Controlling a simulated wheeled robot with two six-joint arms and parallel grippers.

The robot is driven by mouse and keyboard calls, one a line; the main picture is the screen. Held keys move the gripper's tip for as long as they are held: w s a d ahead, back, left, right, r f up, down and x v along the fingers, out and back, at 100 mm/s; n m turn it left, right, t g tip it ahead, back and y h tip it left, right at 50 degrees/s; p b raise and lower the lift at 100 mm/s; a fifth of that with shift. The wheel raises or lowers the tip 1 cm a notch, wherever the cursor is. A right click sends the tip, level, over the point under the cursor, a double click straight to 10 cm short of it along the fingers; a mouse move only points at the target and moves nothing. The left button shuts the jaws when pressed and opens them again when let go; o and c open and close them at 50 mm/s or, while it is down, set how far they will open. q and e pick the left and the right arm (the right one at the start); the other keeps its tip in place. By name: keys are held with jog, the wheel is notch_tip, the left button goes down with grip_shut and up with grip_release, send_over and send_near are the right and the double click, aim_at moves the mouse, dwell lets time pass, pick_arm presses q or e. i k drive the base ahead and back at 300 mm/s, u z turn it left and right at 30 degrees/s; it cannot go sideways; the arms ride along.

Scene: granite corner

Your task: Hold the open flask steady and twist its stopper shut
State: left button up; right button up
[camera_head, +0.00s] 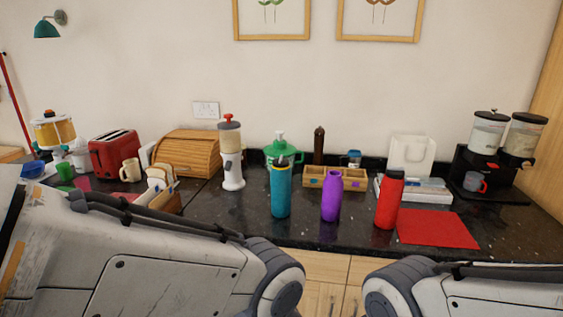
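Three flasks stand upright near the front of the dark granite counter (230,212). The teal flask (281,192) has a dark top, with small details there too small to make out. The purple flask (331,201) narrows to a neck of the same colour. The red flask (389,203) has a dark top. I cannot tell for sure which flask is open, and I see no loose stopper that I can name with certainty. My two arms cross the bottom of the view, in front of the counter. Neither gripper shows.
A red mat (437,229) lies right of the red flask. A wooden box (350,180) and green jug (282,150) stand behind the flasks. Twin canisters (488,133) stand right.

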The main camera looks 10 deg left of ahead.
aim_at(280, 163)
jog(key=z, duration=1.8)
jog(key=i, duration=1.6)
jog(key=u, duration=3)
